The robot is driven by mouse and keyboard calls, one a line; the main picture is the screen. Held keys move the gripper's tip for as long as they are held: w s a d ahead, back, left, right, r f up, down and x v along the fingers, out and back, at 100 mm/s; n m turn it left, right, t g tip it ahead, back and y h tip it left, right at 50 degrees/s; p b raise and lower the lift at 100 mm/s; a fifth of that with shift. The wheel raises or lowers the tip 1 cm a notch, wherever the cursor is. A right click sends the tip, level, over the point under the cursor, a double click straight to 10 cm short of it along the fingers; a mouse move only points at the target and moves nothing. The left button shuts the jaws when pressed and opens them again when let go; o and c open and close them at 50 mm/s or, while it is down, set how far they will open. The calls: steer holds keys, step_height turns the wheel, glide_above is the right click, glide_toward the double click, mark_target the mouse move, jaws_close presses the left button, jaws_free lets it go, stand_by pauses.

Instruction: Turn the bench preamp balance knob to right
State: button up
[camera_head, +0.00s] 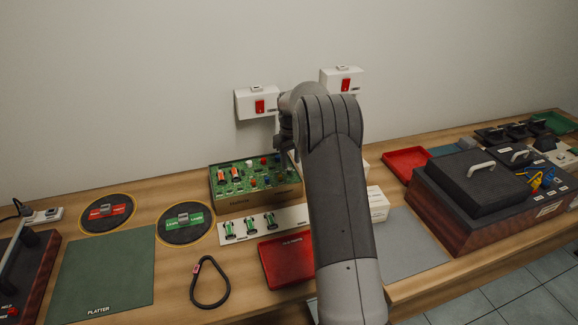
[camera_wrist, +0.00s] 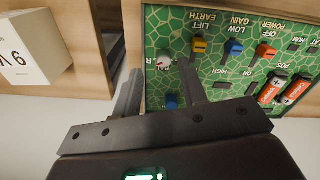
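The bench preamp is an open box with a green circuit board (camera_head: 243,174), seen upside down in the wrist view (camera_wrist: 221,64). A round pale knob with a reddish mark (camera_wrist: 163,61) sits near the board's edge; its label cannot be read, so I cannot tell if it is the balance knob. My gripper (camera_wrist: 161,72) is open, its two dark fingers apart with this knob showing between their tips. Contact cannot be judged. In the head view my gripper (camera_head: 283,158) is over the board's right end, partly hidden by my arm.
A white box (camera_wrist: 28,52) is nearby. A red tray (camera_head: 286,262) lies in front; two wall switches (camera_head: 257,104) are behind.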

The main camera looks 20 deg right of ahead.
mark_target(289, 169)
steer(key=shift+a+r, duration=0.2)
steer(key=shift+r, duration=1.15)
steer(key=shift+a+r, duration=0.15)
steer(key=shift+r, duration=1.15)
steer(key=s+a+r+m+t, duration=0.1)
steer(key=s+a+r, duration=0.3)
steer(key=s+r, duration=0.6)
steer(key=s+a+r+m+t, duration=0.1)
steer(key=s+a+r+t, duration=0.15)
steer(key=s+r, duration=0.65)
steer(key=s+a+f+m+t, duration=0.1)
steer(key=s+a+f, duration=0.1)
steer(key=s, duration=1)
steer(key=s+a+f+t, duration=0.1)
steer(key=s+a+f, duration=0.1)
steer(key=s, duration=1.1)
steer(key=shift+s+a+f+m, duration=0.2)
steer(key=shift+s+f+m, duration=0.1)
steer(key=shift+f+m, duration=0.15)
